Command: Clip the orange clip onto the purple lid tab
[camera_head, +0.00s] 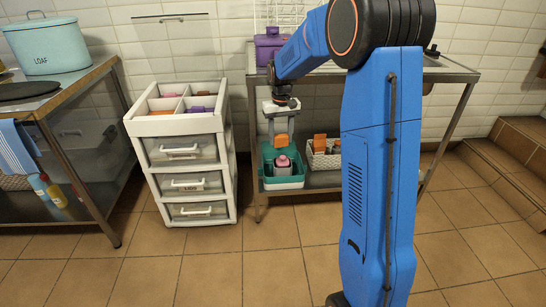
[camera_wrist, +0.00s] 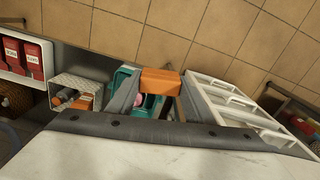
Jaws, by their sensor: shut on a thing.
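My gripper (camera_head: 282,128) hangs fingers down in the head view, in front of the steel table. It is shut on the orange clip (camera_head: 281,140), which shows as a plain orange block. In the wrist view the clip (camera_wrist: 160,81) sits between the two grey fingertips. A purple container (camera_head: 268,48) stands on the steel table, partly hidden by my arm; its lid tab cannot be made out. Purple pieces (camera_head: 203,109) also lie in a compartment of the white drawer unit's top; I cannot tell whether one is the lid.
The white drawer unit (camera_head: 188,126) stands left of the gripper. A teal bin (camera_head: 284,183) holding a pink bottle (camera_head: 283,162) is below the gripper, and a basket (camera_head: 322,160) is beside it. A bench with a LOAF tin (camera_head: 45,45) is at left. The front floor is clear.

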